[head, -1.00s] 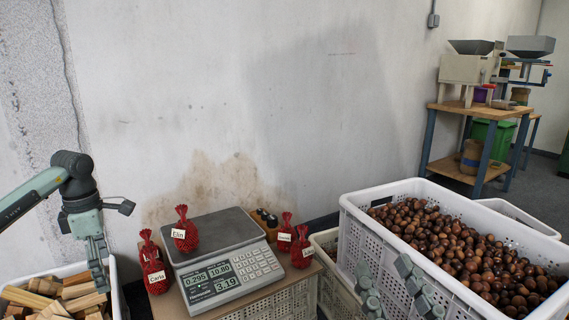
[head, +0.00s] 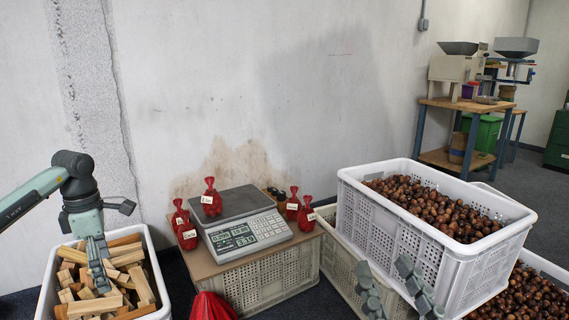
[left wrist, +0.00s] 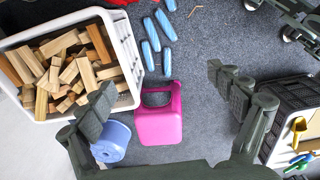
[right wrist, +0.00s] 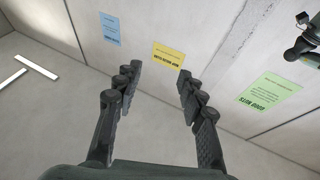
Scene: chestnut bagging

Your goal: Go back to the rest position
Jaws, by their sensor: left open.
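My left gripper (head: 98,268) hangs in front of the crate of wood blocks in the head view. In the left wrist view its fingers (left wrist: 165,88) are wide apart with nothing between them, above a pink container and the floor. My right gripper (head: 394,285) shows at the bottom of the head view, in front of the white chestnut crate. In the right wrist view its two fingers (right wrist: 158,78) are apart and empty, facing a wall with paper signs. A red net bag (head: 211,198) stands on the scale (head: 246,232).
Tagged red bags (head: 186,230) flank the scale. The chestnut crate (head: 400,222) stands at right, the wood-block crate (head: 154,240) at left. In the left wrist view, a pink container (left wrist: 160,126), a blue roll (left wrist: 112,143) and several blue cylinders (left wrist: 151,34) lie on the floor.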

